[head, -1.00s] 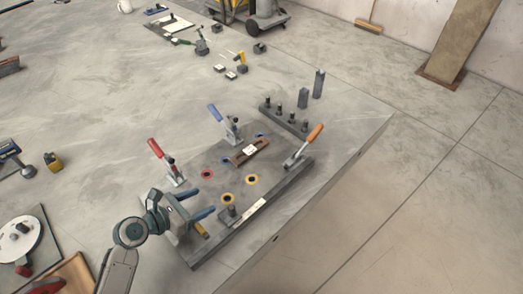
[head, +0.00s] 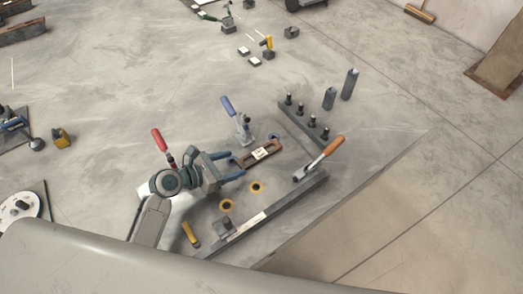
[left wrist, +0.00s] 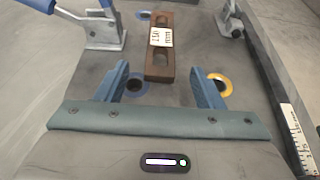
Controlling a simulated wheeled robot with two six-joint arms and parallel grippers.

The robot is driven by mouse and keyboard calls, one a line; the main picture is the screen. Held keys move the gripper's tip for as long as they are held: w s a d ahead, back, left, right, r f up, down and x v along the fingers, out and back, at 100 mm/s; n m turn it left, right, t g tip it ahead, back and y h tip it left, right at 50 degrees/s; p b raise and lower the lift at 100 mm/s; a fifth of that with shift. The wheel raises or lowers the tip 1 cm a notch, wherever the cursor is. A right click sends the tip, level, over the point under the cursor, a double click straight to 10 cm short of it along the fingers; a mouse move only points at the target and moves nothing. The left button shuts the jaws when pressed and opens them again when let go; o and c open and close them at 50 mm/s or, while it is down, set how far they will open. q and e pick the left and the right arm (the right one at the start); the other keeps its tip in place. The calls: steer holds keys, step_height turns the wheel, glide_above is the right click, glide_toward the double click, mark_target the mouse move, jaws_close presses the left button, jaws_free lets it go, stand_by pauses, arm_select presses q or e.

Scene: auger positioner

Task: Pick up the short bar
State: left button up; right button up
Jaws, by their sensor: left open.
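The short bar (head: 257,153) is brown with a white label and two openings, and it lies on the grey plate (head: 385,158). My left gripper (head: 231,165) is open and empty at the bar's left end in the head view. In the left wrist view, the bar's near end appears between the two blue fingertips (left wrist: 158,70). I cannot tell the height gap between fingers and bar. My right gripper is not in view.
Toggle clamps with blue (head: 228,106), red (head: 161,141) and orange (head: 333,147) handles stand around the bar. A dark rail with a scale (head: 265,217) runs along the front. Yellow-ringed holes (head: 257,187) lie before the bar. Pegs (head: 312,121) stand behind.

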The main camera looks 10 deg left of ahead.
mark_target(254, 157)
arm_select(q)
steer(key=shift+w+d, duration=0.2)
steer(key=shift+d, duration=0.15)
steer(key=p+x, duration=0.1)
steer(key=x, duration=0.4)
steer(key=shift+f, duration=0.1)
steer(key=shift+w, duration=0.1)
jaws_close()
